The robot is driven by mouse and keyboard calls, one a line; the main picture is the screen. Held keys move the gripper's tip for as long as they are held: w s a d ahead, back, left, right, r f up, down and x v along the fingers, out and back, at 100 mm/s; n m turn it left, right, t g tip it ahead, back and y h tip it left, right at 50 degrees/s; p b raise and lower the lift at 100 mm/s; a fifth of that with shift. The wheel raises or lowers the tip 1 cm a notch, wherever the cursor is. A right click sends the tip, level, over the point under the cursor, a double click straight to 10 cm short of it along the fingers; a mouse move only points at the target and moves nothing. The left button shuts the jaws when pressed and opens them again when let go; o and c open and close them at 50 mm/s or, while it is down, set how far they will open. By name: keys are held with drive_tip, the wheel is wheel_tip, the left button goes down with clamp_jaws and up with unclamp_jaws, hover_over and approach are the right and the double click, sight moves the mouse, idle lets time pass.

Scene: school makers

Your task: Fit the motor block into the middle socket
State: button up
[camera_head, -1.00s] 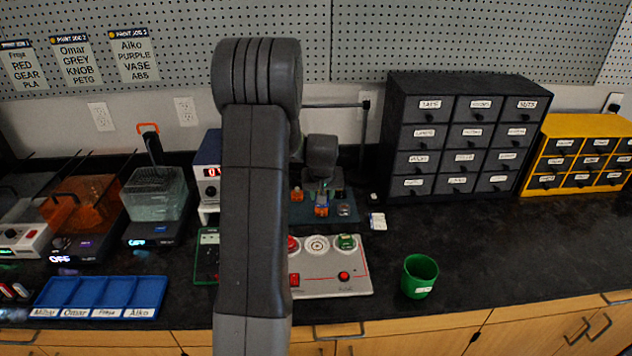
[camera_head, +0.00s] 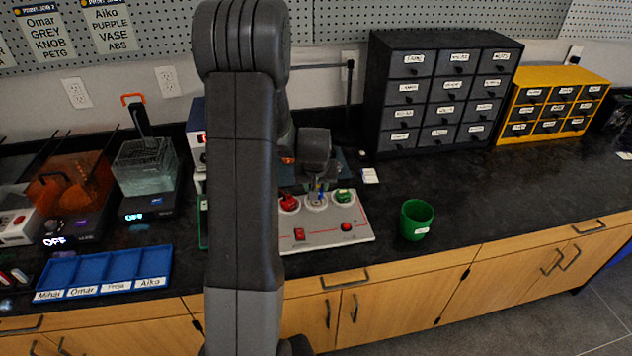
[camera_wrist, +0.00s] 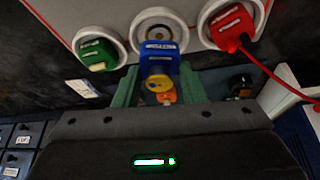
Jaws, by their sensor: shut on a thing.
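The blue motor block (camera_wrist: 158,58) is held between the green fingers of my gripper (camera_wrist: 158,72). In the wrist view it overlaps the near rim of the middle socket (camera_wrist: 160,22), whose round centre shows beyond it. I cannot tell how high above the socket it is. A green block (camera_wrist: 97,54) sits in the socket to one side, and a red block (camera_wrist: 230,26) with a red cable sits in the other. In the head view my gripper (camera_head: 318,184) is over the grey panel (camera_head: 325,234), and my arm hides the panel's left part.
A green cup (camera_head: 416,219) stands right of the panel. A dark drawer cabinet (camera_head: 440,100) and a yellow one (camera_head: 550,105) stand behind. A blue sorting tray (camera_head: 105,270) and printers are at left. The counter right of the cup is clear.

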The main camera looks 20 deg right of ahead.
drive_tip(key=shift+f, duration=0.8)
drive_tip(key=shift+f+b, duration=0.6)
drive_tip(key=shift+b, duration=0.6)
idle(0.8)
drive_tip(key=o, duration=0.7)
drive_tip(key=p+v, duration=0.5)
drive_tip(key=v, duration=0.6)
idle(0.4)
